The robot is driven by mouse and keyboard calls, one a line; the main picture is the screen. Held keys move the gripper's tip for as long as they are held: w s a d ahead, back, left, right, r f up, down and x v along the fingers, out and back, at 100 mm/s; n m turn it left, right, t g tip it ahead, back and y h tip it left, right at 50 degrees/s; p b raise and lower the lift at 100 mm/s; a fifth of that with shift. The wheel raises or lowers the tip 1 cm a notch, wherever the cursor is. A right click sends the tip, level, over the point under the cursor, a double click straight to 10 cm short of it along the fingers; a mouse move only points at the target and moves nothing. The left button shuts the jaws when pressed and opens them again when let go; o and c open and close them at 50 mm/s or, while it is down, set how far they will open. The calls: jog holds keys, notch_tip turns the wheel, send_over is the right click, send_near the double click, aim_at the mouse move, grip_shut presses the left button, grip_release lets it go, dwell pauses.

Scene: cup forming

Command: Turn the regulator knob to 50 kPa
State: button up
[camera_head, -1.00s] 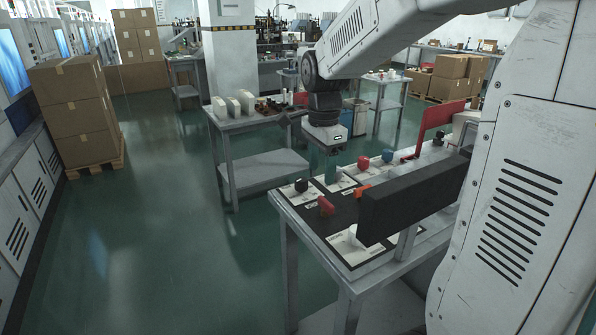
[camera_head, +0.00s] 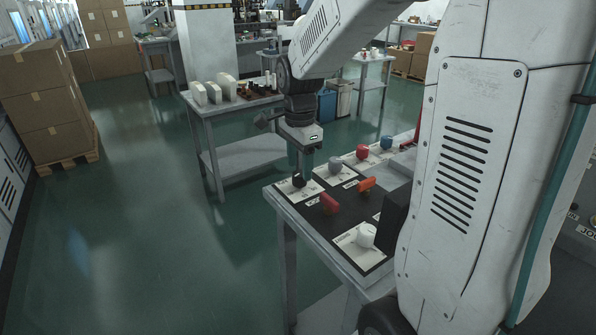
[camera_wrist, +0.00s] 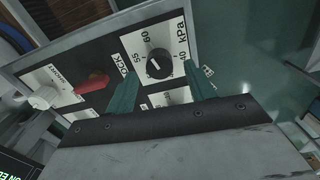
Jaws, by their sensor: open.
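The regulator knob (camera_wrist: 159,65) is black and round, on a white plate with the printed scale marks 55, 60 and 40 kPa. A small white mark shows on it, but the exact setting is hard to read. In the head view the black knob (camera_head: 298,180) is at the left corner of the panel. My gripper (camera_wrist: 162,74) has its two teal fingers apart, one on each side of the knob in the wrist view. Contact cannot be told. In the head view my gripper (camera_head: 306,164) hangs just above the knob, pointing down.
The dark panel also carries a grey knob (camera_head: 335,166), a red lever (camera_head: 329,203), an orange lever (camera_head: 366,184) and a white knob (camera_head: 366,237). A red knob (camera_head: 362,152) and a blue knob (camera_head: 386,142) stand farther back. Open floor (camera_head: 150,240) lies left of the table.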

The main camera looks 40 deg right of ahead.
aim_at(300, 179)
jog(key=shift+f, duration=1.4)
jog(key=c, duration=1)
